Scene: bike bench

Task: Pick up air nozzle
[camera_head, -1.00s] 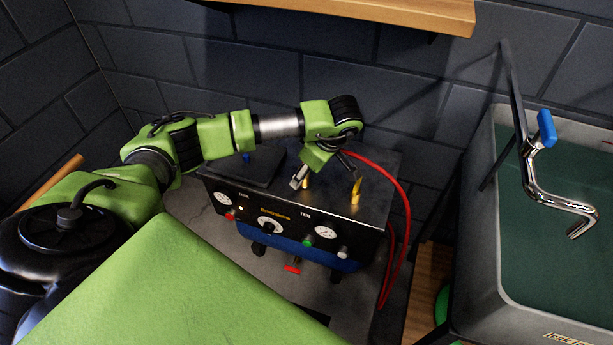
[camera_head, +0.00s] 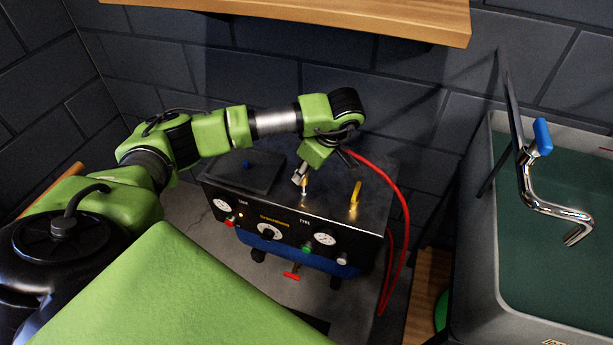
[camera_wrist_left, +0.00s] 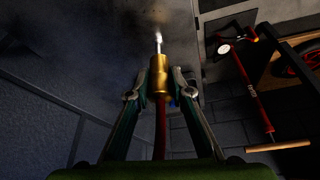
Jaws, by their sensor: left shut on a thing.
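The air nozzle (camera_wrist_left: 160,78) is a brass cylinder with a thin silver tip and a red hose behind it. In the left wrist view it stands between the two fingers of my left gripper (camera_wrist_left: 159,84), which are shut on it. In the head view my left gripper (camera_head: 302,176) is over the top of the black control box (camera_head: 325,192). The fingers partly hide the nozzle there. My right gripper is not in view.
A brass post (camera_head: 355,192) stands on the box to the right of my gripper. The red hose (camera_head: 400,200) loops down the box's right side. A wooden shelf (camera_head: 300,16) hangs above. A grey sink (camera_head: 485,240) with a chrome tap (camera_head: 535,195) is at right.

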